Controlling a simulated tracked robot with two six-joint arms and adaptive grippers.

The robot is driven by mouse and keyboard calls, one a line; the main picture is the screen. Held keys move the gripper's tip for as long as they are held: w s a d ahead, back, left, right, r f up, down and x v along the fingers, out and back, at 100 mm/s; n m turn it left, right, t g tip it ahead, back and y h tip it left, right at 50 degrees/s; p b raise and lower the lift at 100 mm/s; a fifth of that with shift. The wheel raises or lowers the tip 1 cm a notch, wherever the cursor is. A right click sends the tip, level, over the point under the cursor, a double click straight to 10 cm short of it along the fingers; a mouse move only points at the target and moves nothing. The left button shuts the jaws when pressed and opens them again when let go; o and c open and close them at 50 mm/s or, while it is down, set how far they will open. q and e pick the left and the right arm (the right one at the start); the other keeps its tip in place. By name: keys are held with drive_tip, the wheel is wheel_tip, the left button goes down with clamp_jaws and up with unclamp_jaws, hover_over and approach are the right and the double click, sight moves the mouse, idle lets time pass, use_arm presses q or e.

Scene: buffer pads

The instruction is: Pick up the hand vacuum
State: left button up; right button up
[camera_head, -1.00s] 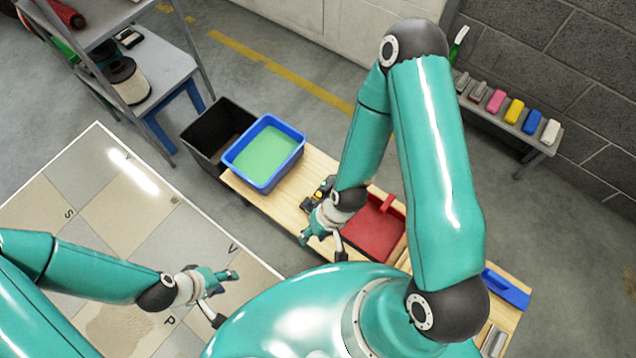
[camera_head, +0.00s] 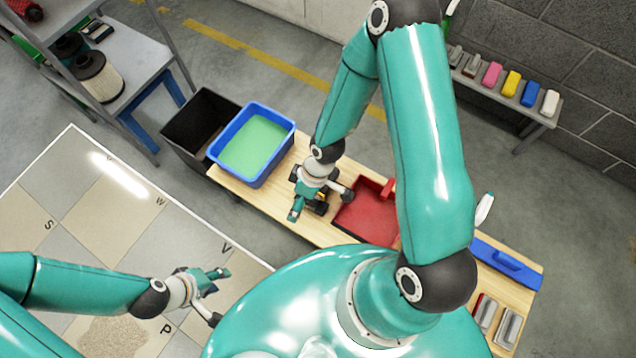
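A small dark object with yellow parts (camera_head: 319,207), likely the hand vacuum, lies on the wooden bench beside the red dustpan-like tray. It is mostly hidden under my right gripper (camera_head: 318,202). That gripper points down over it, its fingers apart, one on the left and one on the right of the object. I cannot tell whether they touch it. My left gripper (camera_head: 220,296) is open and empty above the tiled floor panel at lower left.
On the bench (camera_head: 275,205) are a blue tub of green liquid (camera_head: 252,145), the red tray (camera_head: 366,222) and a blue tool (camera_head: 507,262). A black bin (camera_head: 186,130) stands left of the tub. Colored blocks (camera_head: 511,83) line a shelf at upper right. The shelving unit (camera_head: 140,80) is at upper left.

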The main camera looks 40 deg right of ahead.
drive_tip(key=w+d+f+n+h+b, duration=0.2)
drive_tip(key=w+d+f+n+b, duration=0.25)
drive_tip(key=d+n, duration=0.3)
drive_tip(key=w+d+f+n+h+b, duration=0.2)
drive_tip(key=w+d+f+n+b, duration=0.2)
drive_tip(key=d+n+b, duration=0.3)
drive_tip(key=shift+n, duration=0.55)
drive_tip(key=f+b, duration=0.1)
drive_tip(key=f, duration=0.2)
drive_tip(key=a+f+b, duration=0.1)
drive_tip(key=f, duration=0.3)
drive_tip(key=f+b, duration=0.1)
drive_tip(key=f, duration=0.2)
drive_tip(key=shift+a+f, duration=0.2)
drive_tip(key=shift+a, duration=0.05)
wheel_tip(320, 180, down, 5)
drive_tip(key=shift+a+f+b, duration=0.1)
drive_tip(key=shift+b, duration=1.15)
use_arm(q)
wheel_tip(320, 180, down, 20)
drive_tip(key=shift+r, duration=0.15)
use_arm(e)
drive_tip(key=shift+c, duration=0.3)
drive_tip(key=c, duration=1.8)
use_arm(q)
drive_tip(key=shift+r, duration=0.1)
use_arm(e)
drive_tip(key=shift+o, duration=0.2)
drive_tip(key=shift+r, duration=0.2)
